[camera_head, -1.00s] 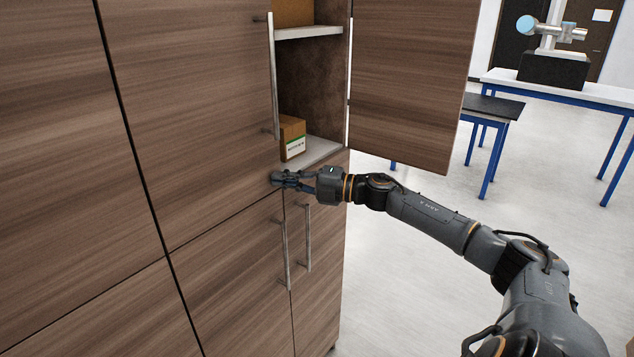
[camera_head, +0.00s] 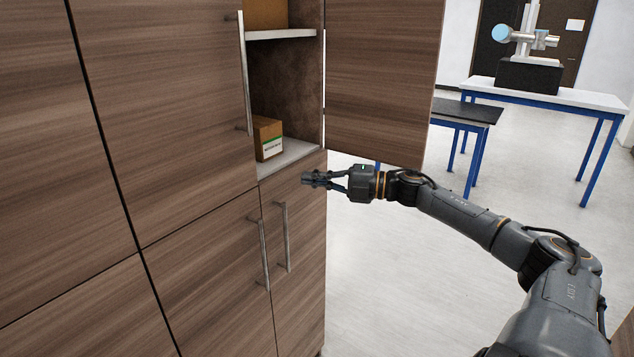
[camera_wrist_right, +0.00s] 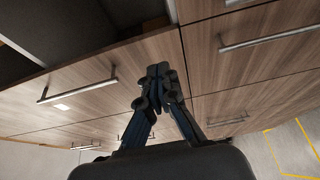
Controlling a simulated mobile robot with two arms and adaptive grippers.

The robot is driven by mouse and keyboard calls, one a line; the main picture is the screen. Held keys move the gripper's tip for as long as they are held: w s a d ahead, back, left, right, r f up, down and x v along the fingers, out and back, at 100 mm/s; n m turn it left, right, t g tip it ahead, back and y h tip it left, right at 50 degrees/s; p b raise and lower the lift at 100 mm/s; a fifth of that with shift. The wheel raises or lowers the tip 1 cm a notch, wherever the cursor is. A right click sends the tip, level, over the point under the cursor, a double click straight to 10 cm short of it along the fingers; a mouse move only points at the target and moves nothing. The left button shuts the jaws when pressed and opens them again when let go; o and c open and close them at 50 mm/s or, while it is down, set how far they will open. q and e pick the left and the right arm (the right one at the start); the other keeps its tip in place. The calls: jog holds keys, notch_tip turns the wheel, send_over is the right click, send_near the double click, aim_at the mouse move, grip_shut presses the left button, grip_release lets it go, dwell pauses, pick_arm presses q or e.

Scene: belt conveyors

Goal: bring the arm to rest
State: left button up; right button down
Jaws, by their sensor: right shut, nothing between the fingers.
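My right gripper (camera_head: 312,179) is shut and empty. In the head view it is beside the wooden cabinet (camera_head: 180,90), at about the height of the open compartment's floor, with its fingers pointing left. My right arm reaches in from the lower right. In the right wrist view, the shut fingertips (camera_wrist_right: 158,72) show in front of the cabinet's wooden fronts (camera_wrist_right: 225,75). I cannot tell how far the fingertips are from the cabinet. My left gripper is in none of the views.
The cabinet's upper door (camera_head: 380,75) stands open to the right, above my right gripper. A small cardboard box (camera_head: 266,139) sits on the compartment floor. Metal handles (camera_head: 264,255) stick out from the fronts. Tables (camera_head: 545,96) stand behind; the floor at right is open.

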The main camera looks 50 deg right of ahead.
pick_arm(q)
jog(key=shift+s+a+f, duration=0.1)
jog(key=shift+s, duration=0.6)
